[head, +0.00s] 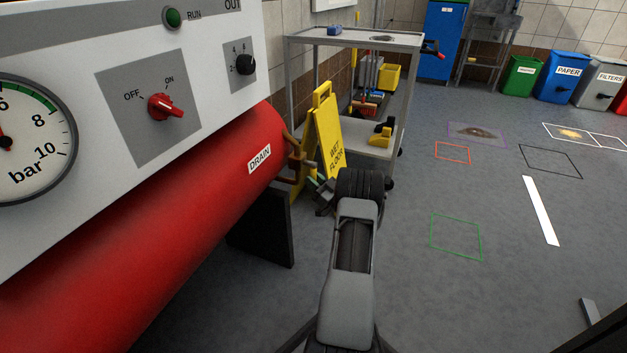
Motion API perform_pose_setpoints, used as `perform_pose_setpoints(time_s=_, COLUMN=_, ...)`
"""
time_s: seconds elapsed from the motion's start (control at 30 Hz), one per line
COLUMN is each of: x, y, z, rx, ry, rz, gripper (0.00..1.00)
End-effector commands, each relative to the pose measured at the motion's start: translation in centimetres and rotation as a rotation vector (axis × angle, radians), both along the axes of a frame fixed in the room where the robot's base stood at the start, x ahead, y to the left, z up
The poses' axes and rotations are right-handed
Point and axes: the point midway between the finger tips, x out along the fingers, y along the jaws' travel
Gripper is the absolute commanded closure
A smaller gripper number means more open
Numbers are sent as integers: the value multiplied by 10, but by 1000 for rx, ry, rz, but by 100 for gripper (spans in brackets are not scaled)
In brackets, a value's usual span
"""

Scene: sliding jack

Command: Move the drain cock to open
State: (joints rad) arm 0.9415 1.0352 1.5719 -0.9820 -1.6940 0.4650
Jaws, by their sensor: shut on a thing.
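The drain cock (294,158) is a brass-brown fitting on the right end of the red tank (190,205), beside the white DRAIN label (259,159). My gripper (314,184) is at the lower right of the cock, at the end of my grey arm, which reaches up from the bottom of the view. The gripper is shut on the cock's handle, as far as the small view shows. The fingers and wrist hide much of the handle, so its exact angle cannot be told.
A yellow wet floor sign (327,132) stands right behind the gripper, before a grey metal cart (351,41). The panel above the tank has a red knob (164,107) and a gauge (30,140). The floor to the right is mostly clear.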

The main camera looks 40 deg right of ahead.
Motion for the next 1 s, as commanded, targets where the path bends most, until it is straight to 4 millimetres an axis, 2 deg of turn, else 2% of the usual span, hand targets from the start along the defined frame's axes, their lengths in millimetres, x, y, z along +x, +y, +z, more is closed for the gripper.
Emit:
perform_pose_setpoints(time_s=0.03, x=3, y=-1, z=2, rx=-12, ry=-1, rz=-6, gripper=74)
perform_pose_setpoints(time_s=0.3, x=1, y=-1, z=1, rx=-7, ry=0, rz=-5, gripper=50)
perform_pose_setpoints(time_s=0.57, x=-1, y=-1, z=1, rx=-4, ry=0, rz=-3, gripper=50)
perform_pose_setpoints(time_s=0.73, x=-18, y=-5, z=-5, rx=-2, ry=3, rz=-5, gripper=50)
perform_pose_setpoints(time_s=1.0, x=-69, y=-14, z=-26, rx=-2, ry=2, rz=-7, gripper=50)
